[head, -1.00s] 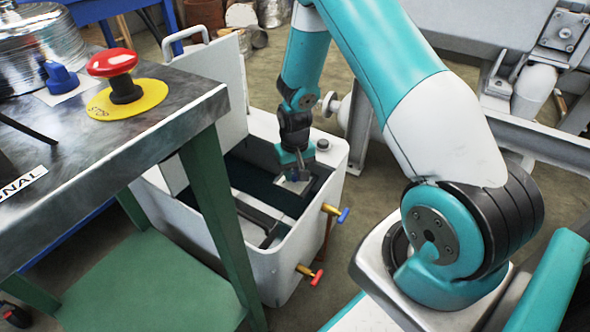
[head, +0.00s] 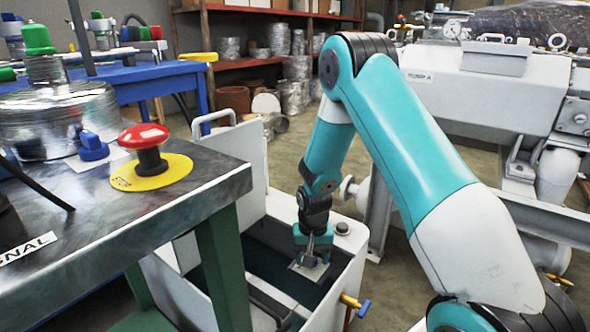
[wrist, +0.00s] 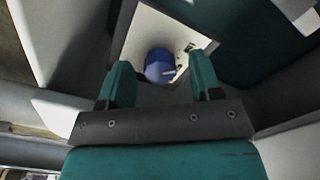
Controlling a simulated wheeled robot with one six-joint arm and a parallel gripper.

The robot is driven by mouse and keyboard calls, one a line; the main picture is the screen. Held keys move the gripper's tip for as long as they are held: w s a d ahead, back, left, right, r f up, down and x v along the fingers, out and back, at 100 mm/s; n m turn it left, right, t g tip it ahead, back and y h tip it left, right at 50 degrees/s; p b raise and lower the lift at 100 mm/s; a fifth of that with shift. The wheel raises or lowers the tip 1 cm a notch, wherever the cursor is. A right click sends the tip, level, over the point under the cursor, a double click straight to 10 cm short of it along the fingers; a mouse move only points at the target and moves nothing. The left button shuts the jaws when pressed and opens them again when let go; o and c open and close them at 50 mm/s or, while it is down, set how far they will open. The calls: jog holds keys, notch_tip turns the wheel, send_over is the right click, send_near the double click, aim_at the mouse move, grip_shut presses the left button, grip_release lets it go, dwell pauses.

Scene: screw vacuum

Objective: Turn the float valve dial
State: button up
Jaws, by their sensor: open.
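The float valve dial is a blue knob (wrist: 160,66) on a pale square plate (wrist: 148,38) inside the open white tank (head: 352,283). In the head view the dial (head: 309,262) is small and partly hidden by my gripper (head: 311,247), which reaches down into the tank. In the wrist view my gripper (wrist: 161,80) is open, with one teal finger to the left of the dial and one to the right. The dial shows in the gap between the fingers. I cannot tell whether either finger touches it.
The tank's walls stand close around my gripper, with its raised lid (head: 250,165) to the left. A metal-topped table (head: 205,178) with a red stop button (head: 144,135) stands at left. A brass valve with blue handle (head: 356,305) sticks out of the tank.

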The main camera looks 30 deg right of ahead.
jog(key=shift+f+m+b, duration=0.35)
jog(key=shift+m+b, duration=0.75)
notch_tip(320, 180, up, 18)
jog(key=p, duration=0.9)
jog(key=s+a+r+n+p, duration=0.1)
jog(key=a+r+p, duration=0.3)
jog(key=r, duration=0.3)
jog(key=s+a+r+n+y+p, duration=0.1)
jog(key=s+a+r+n+p, duration=0.1)
jog(key=r, duration=0.6)
jog(key=a+p, duration=0.1)
jog(key=p, duration=0.1)
jog(key=shift+a+p, duration=0.35)
jog(key=shift+d+t, duration=0.1)
jog(key=shift+t, duration=0.2)
